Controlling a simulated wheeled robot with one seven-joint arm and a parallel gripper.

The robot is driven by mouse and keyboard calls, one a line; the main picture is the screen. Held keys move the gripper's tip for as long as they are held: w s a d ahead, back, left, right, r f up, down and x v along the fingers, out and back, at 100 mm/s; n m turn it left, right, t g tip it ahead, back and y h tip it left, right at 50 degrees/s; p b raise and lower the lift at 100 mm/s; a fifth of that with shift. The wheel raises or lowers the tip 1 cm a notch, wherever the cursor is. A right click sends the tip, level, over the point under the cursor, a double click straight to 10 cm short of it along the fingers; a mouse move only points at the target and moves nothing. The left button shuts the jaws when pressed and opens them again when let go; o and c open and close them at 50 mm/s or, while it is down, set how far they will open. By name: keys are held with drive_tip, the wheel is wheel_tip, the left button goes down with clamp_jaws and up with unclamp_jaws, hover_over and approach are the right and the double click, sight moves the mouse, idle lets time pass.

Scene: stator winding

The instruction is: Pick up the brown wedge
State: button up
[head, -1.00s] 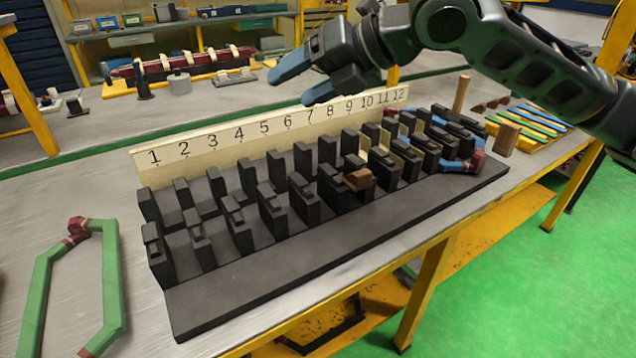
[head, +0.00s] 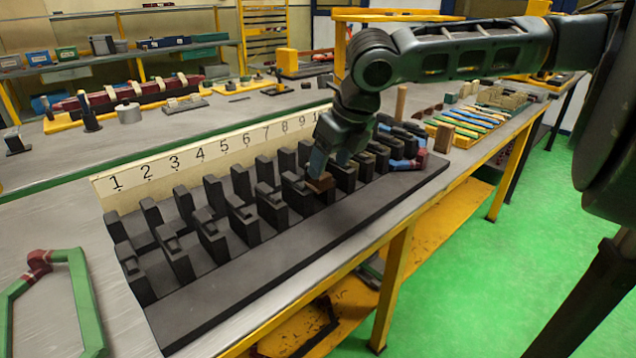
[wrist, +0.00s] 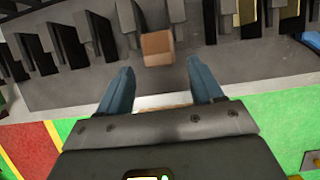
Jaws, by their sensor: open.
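The brown wedge (head: 320,182) is a small brown block sitting at the front of a black slotted stator block (head: 250,275), at one of its front-row teeth toward the right half. My gripper (head: 332,164) is right above and beside it in the head view, partly hiding it. In the wrist view the wedge (wrist: 158,48) lies just ahead of the space between my two blue fingers (wrist: 160,80). The fingers are apart and empty. I cannot tell whether a finger touches the wedge.
A numbered board (head: 210,150) stands behind the teeth. Black teeth flank the wedge closely. A green coil (head: 80,300) lies at the left. Blue and red coil parts (head: 408,163) sit in the right slots. Coloured strips (head: 470,118) and a wooden block (head: 444,138) lie farther right.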

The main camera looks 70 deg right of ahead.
sight(323, 175)
drive_tip(key=shift+x, duration=1.95)
drive_tip(key=shift+w, duration=0.1)
drive_tip(key=shift+c, duration=0.4)
drive_tip(key=c, duration=1.1)
